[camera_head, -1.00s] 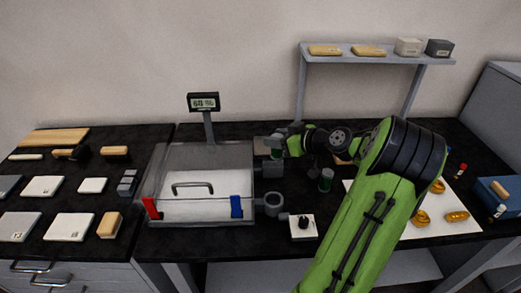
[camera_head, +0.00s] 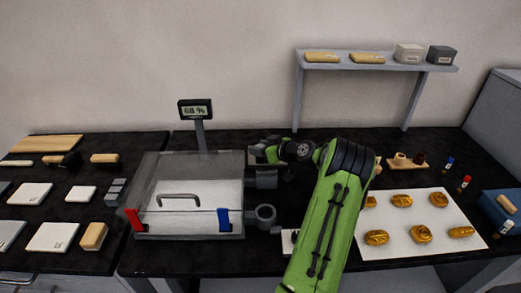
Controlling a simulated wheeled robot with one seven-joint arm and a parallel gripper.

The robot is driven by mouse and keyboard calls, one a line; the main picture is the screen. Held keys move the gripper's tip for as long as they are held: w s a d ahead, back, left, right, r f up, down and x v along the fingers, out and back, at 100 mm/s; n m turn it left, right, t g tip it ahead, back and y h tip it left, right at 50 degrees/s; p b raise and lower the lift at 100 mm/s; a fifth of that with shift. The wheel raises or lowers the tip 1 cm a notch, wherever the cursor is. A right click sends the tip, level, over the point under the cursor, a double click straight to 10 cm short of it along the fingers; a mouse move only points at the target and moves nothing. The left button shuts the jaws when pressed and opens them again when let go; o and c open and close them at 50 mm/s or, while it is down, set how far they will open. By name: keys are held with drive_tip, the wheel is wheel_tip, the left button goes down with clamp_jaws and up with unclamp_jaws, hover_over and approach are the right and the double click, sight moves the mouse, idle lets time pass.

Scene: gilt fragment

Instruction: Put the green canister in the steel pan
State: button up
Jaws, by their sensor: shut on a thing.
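My gripper (camera_head: 258,150) is at the back of the black bench, just right of the clear-walled box, with my green arm reaching to it from the front. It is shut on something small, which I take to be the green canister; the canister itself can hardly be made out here. A light grey flat surface beside the gripper, at the box's back right corner, may be the steel pan (camera_head: 252,160). It is mostly covered, and I cannot tell whether the held thing touches it.
The clear-walled box (camera_head: 190,216) has a handle, red and blue clips and a display (camera_head: 196,109) behind it. Gold pieces lie on a white sheet (camera_head: 400,237) at right. A raised shelf (camera_head: 385,65) stands behind. White tiles (camera_head: 30,194) lie at left.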

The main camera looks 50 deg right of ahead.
drive_tip(key=shift+r, duration=0.1)
drive_tip(key=o, duration=1.1)
drive_tip(key=shift+c, duration=0.2)
drive_tip(key=shift+s+r, duration=0.2)
drive_tip(key=shift+s, duration=0.1)
drive_tip(key=v, duration=0.7)
drive_tip(key=shift+p, duration=0.35)
drive_tip(key=shift+f, duration=0.1)
